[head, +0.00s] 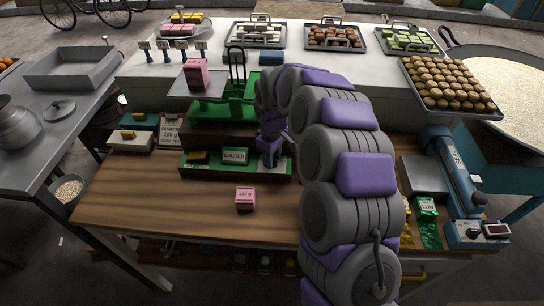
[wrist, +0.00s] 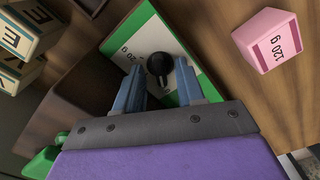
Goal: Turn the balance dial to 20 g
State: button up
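The balance (head: 222,108) is green, with a pink block (head: 196,75) on its left pan. A green-edged panel at its base carries a "LOCKED" label (head: 235,155). In the wrist view, a round black dial knob (wrist: 159,66) sits on a pale, green-edged plate (wrist: 150,35), with a small gram label at its left that seems to read 20 g or 120 g. My gripper (wrist: 159,72) is open, its blue-grey fingers on either side of the knob with visible gaps. In the head view, my gripper (head: 271,155) is at the panel's right end and hides the dial.
A pink block (head: 245,199) lies on the wooden table (head: 150,195) in front of the panel; it also shows in the wrist view (wrist: 267,40), marked 120 g. Trays of sweets line the back counter. The table's front left is clear.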

grip_shut()
jog(key=shift+r+m, duration=0.1)
jog(key=shift+m, duration=0.2)
jog(key=m+p, duration=0.3)
jog(key=shift+s+d, duration=0.1)
jog(key=m+p, duration=0.3)
jog(key=m, duration=0.3)
jog(key=shift+m, duration=0.4)
jog(key=m+p, duration=0.3)
jog(key=m, duration=0.3)
jog(key=m+p, duration=0.1)
jog(key=m, duration=0.3)
jog(key=shift+m+p, duration=0.3)
jog(key=shift+m, duration=1.4)
